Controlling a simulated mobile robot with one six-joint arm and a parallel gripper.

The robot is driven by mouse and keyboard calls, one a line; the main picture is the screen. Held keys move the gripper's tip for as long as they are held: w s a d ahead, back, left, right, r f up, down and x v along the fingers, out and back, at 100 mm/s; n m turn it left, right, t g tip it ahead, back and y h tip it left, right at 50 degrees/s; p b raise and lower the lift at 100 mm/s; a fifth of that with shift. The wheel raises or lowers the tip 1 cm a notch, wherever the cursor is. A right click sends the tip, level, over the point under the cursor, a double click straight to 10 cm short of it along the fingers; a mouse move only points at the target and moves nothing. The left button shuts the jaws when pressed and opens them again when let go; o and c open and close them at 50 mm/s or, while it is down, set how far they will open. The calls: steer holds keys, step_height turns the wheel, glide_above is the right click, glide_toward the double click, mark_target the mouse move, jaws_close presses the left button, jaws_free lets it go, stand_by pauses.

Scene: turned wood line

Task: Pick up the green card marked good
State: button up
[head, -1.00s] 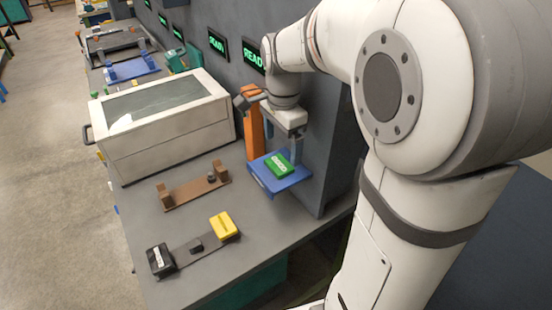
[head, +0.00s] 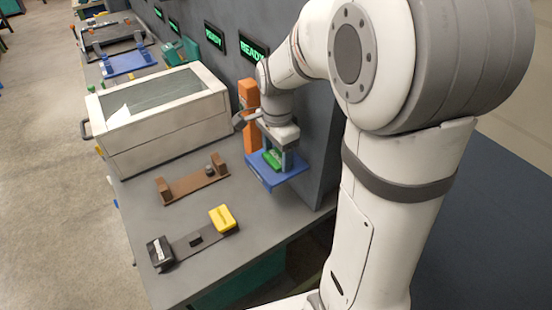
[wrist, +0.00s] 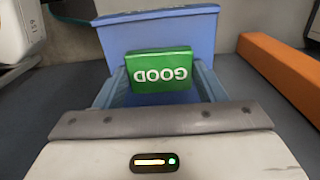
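In the head view the card (head: 273,158) is partly hidden by my gripper (head: 277,155), which is down over the blue stand (head: 264,178). In the wrist view my gripper (wrist: 160,76) has one finger on each side of the card, close to its edges. The fingers look open around it; whether either touches it is hard to tell.
An orange post (head: 249,118) stands close behind the stand, also on the right in the wrist view (wrist: 285,65). A white lidded box (head: 165,130), a brown bracket (head: 194,186), a yellow block (head: 222,218) and a black block (head: 159,254) occupy the bench.

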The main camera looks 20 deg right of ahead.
steer(key=c, duration=0.4)
steer(key=shift+c, duration=0.3)
steer(key=shift+r, duration=0.1)
